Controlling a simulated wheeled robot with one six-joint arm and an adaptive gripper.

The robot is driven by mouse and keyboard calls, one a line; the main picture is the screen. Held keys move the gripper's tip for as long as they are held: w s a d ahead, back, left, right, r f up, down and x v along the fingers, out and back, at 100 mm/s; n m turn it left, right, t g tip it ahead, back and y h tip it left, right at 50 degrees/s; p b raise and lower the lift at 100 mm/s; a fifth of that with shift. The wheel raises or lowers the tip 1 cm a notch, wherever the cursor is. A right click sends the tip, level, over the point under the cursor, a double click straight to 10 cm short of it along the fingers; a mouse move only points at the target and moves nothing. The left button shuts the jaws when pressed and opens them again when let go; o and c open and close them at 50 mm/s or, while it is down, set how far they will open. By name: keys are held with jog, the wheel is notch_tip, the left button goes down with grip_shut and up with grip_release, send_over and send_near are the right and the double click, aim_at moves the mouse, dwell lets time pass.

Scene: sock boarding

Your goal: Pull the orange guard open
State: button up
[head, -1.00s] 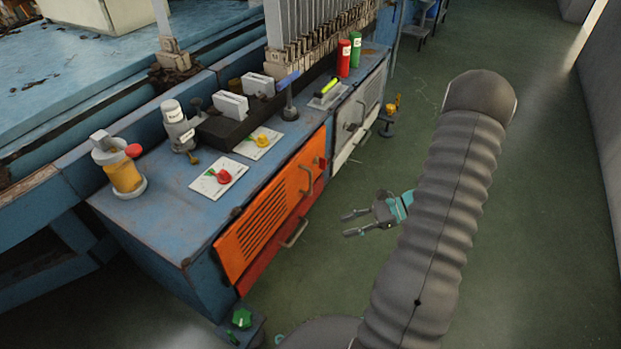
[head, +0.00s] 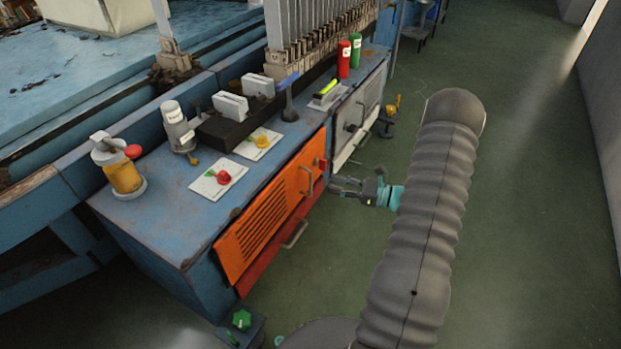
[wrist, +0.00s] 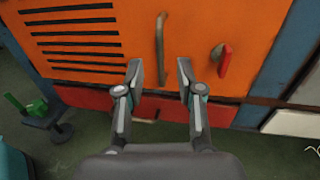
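The orange guard (head: 262,232) is a slotted panel on the front of the blue machine, and it looks closed. In the wrist view the orange guard (wrist: 210,22) fills the upper part, with a vertical bar handle (wrist: 160,48) and a red latch (wrist: 224,60) to the handle's right. My gripper (head: 335,186) is in front of the guard's right end in the head view. In the wrist view my gripper (wrist: 160,75) is open, its fingertips either side of the handle's lower end in the picture. I cannot tell whether they touch anything.
A red panel (head: 270,262) with its own handle (head: 295,234) lies below the guard. A grey door (head: 355,118) is to the right. A green knob (head: 241,320) stands at the lower left corner. The green floor (head: 520,200) at right is clear.

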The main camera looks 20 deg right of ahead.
send_over(310, 195)
jog(key=shift+w+d, duration=0.15)
jog(key=shift+w, duration=0.1)
grip_shut()
